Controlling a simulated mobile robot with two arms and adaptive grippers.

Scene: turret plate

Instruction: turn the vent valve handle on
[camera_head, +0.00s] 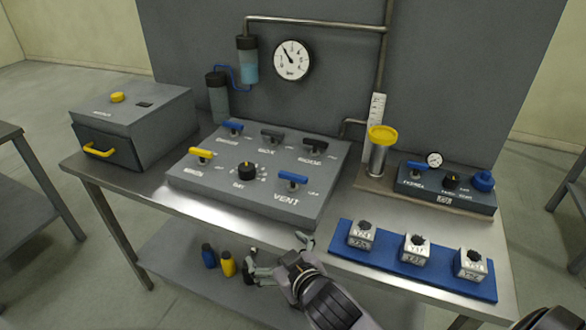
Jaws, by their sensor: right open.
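The vent valve handle (293,177) is a blue bar on a short light stem. It stands at the front right of the sloped grey valve panel (235,207), with the label VENT just in front of it. The bar lies roughly left to right in the picture. My right gripper (278,256) is at the table's front edge, below and in front of the VENT label. Its fingers are spread and empty, apart from the handle. My left gripper is not in view.
Other panel handles include a yellow one (202,153), a blue one (233,126) and a black knob (247,170). A blue tray (345,252) with three small blocks lies to the right. A yellow-topped cylinder (380,150) and a small gauge box (445,197) stand behind it.

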